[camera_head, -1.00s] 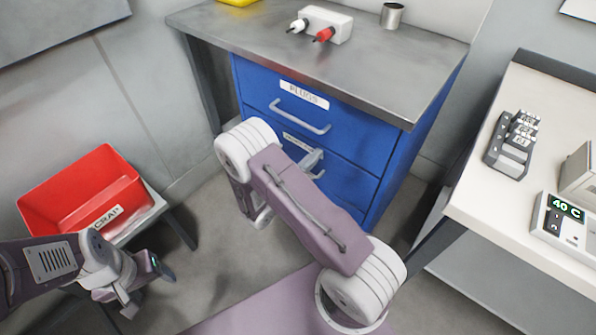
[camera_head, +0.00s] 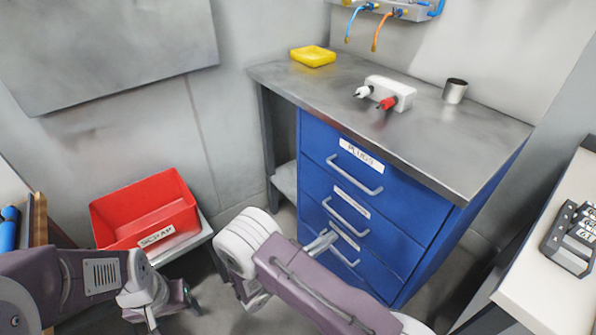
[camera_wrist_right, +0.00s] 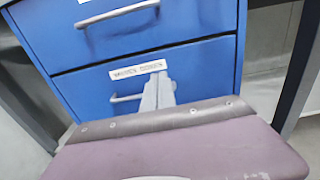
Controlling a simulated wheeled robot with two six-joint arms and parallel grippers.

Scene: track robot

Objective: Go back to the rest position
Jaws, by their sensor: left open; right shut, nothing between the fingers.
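My left gripper (camera_head: 174,312) is at the lower left in the head view, in front of the red scrap bin. It is open and holds nothing. My right gripper (camera_head: 320,243) points at the front of the blue drawer cabinet (camera_head: 420,225). Its grey fingers are shut with nothing between them. In the right wrist view the fingers (camera_wrist_right: 158,92) overlap a lower labelled drawer, beside its handle (camera_wrist_right: 125,98). I cannot tell whether they touch it. The drawers in view look closed. Part of my right arm hides the cabinet's lower left.
A red scrap bin (camera_head: 120,215) stands on a small stand at the left. The grey worktop (camera_head: 330,85) carries a yellow tray (camera_head: 313,56), a white block with two plugs (camera_head: 392,90) and a metal cup (camera_head: 454,91). A white table (camera_head: 540,285) is at the right.

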